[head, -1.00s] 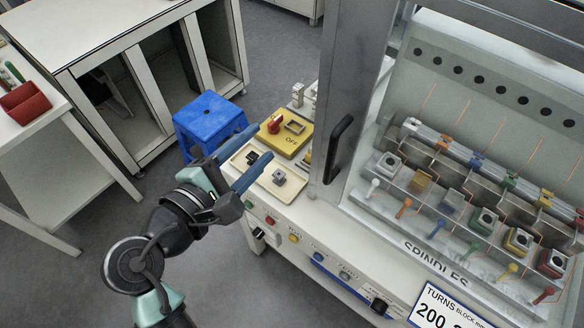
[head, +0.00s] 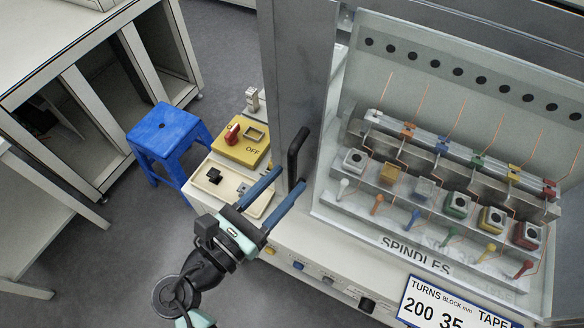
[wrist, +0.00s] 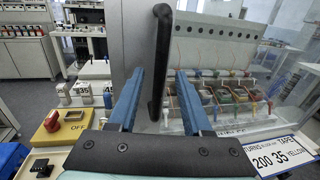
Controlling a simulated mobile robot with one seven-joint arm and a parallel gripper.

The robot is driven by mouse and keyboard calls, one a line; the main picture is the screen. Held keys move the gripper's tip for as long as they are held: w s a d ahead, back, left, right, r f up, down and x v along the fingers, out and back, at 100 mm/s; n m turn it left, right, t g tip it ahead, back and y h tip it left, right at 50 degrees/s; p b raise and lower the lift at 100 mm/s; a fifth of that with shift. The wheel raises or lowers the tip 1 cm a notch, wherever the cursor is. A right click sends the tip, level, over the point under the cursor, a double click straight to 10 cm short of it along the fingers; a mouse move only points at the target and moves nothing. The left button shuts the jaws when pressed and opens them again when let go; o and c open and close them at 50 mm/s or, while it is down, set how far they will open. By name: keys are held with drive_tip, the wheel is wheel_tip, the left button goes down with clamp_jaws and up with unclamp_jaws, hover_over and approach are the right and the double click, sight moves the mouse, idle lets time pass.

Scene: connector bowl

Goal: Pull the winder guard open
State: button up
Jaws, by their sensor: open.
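The winder guard is a clear panel with a grey frame (head: 296,75) standing at the left front of the winder, in front of the spindles. Its black upright handle (head: 297,155) is on that frame. In the wrist view the handle (wrist: 160,62) stands upright between my two blue fingers, ahead of them. My gripper (head: 288,182) is open and empty, its fingertips just below and left of the handle in the head view. I cannot tell whether either finger touches the handle. The guard looks closed over the spindles.
A yellow OFF box with a red knob (head: 233,132) and a cream tray (head: 262,205) with small parts lie left of the guard, close under my gripper. A blue stool (head: 168,138) stands on the floor further left. Several coloured spindles (head: 457,205) sit behind the guard.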

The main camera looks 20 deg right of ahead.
drive_tip(key=shift+x, duration=1.45)
drive_tip(key=shift+c, duration=0.3)
clamp_jaws()
